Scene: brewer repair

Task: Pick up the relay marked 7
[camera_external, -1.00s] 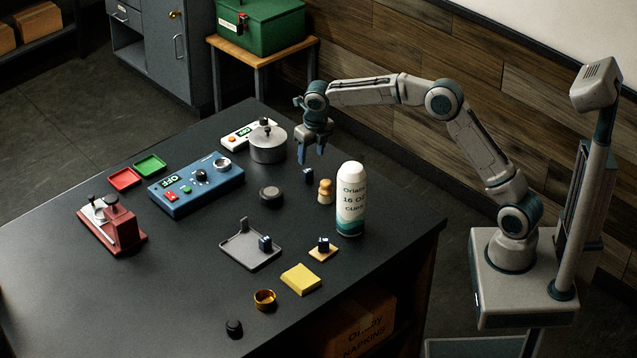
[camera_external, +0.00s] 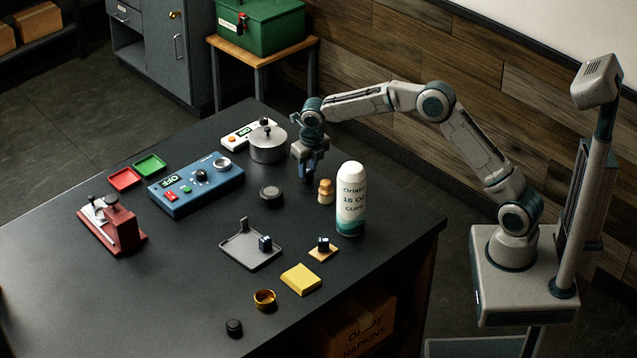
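Three small dark blue blocks that look like relays are on the black table. One relay (camera_external: 265,243) sits on the grey tray (camera_external: 236,254), and one relay (camera_external: 323,244) stands on a small wooden-coloured pad (camera_external: 318,254). The third relay stood on the bare table behind the wooden peg figure; my gripper (camera_external: 308,174) is now down at that spot, pointing straight down. Its fingers largely hide that relay, and I cannot tell whether they are closed on it. The marks on the relays are too small to read, so I cannot tell which is 7.
A tan peg figure (camera_external: 325,192) and a tall white cup bottle (camera_external: 351,200) stand close in front of my gripper. A metal pot (camera_external: 267,146) is to its left. A dark round knob (camera_external: 270,194), blue control box (camera_external: 195,190) and yellow block (camera_external: 300,279) are farther off.

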